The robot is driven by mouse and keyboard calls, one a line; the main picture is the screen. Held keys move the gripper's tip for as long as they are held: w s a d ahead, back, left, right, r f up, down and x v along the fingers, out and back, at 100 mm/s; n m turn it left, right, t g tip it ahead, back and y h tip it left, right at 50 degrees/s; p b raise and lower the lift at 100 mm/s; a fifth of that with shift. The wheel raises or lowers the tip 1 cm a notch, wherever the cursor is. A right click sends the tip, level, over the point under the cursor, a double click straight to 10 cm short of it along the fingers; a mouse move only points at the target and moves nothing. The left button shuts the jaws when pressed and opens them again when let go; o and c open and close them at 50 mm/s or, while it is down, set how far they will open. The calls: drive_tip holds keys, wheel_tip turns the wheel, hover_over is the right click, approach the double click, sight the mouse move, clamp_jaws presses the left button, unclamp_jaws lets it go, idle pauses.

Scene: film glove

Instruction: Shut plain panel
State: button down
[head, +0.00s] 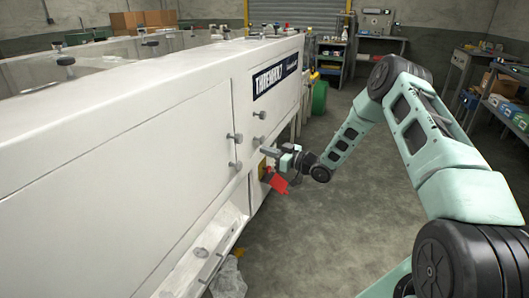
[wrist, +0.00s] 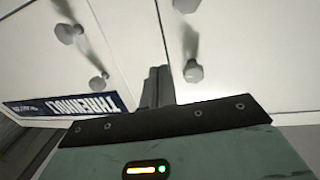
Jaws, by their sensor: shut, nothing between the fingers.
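The plain panel (head: 120,145) is the large unmarked white panel on the machine's long side at left in the head view. It has two grey knobs (head: 235,151) near its right edge. It looks close to flush with its neighbour; I cannot tell whether a small gap remains. In the wrist view the plain panel (wrist: 250,60) fills the right side, with one knob (wrist: 193,71) clear. My gripper (head: 266,151) is shut and empty, in front of the labelled panel just right of the seam. Its fingers (wrist: 157,85) point at the seam area in the wrist view; contact is unclear.
The labelled panel (head: 270,95) adjoins at right, with its own knobs (head: 260,115). A ledge (head: 205,250) juts out below the plain panel. A red object (head: 278,183) hangs under my gripper. Shelves (head: 500,100) stand at far right; the floor (head: 320,230) between is clear.

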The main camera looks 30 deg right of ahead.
drive_tip(key=d+b+v, duration=0.1)
drive_tip(key=v, duration=0.7)
drive_tip(key=shift+w, duration=0.25)
drive_tip(key=shift+r, duration=0.1)
drive_tip(key=w+a+r+g+h+p, duration=0.1)
drive_tip(key=a+r+g, duration=0.15)
drive_tip(key=a, duration=0.35)
drive_tip(key=w+a+r+g+h, duration=0.1)
drive_tip(key=w+a+r, duration=0.15)
drive_tip(key=a, duration=0.35)
drive_tip(key=s+a+r+g+h+p, duration=0.15)
drive_tip(key=s+a+r+g, duration=0.25)
drive_tip(key=s+a, duration=0.6)
drive_tip(key=s+a+r+g+h, duration=0.1)
drive_tip(key=s+a+r+g, duration=0.1)
drive_tip(key=s, duration=0.9)
drive_tip(key=s+a+r+n+g+h+p, duration=0.1)
drive_tip(key=s+a+r+g+h, duration=0.1)
drive_tip(key=s, duration=0.9)
drive_tip(key=s+a+r+g+h, duration=0.2)
drive_tip(key=s+a+r+g, duration=0.1)
drive_tip(key=s, duration=0.8)
drive_tip(key=shift+a+r+n+g+p, duration=0.2)
drive_tip(key=shift+a+n+g+p, duration=0.25)
drive_tip(key=shift+a, duration=0.8)
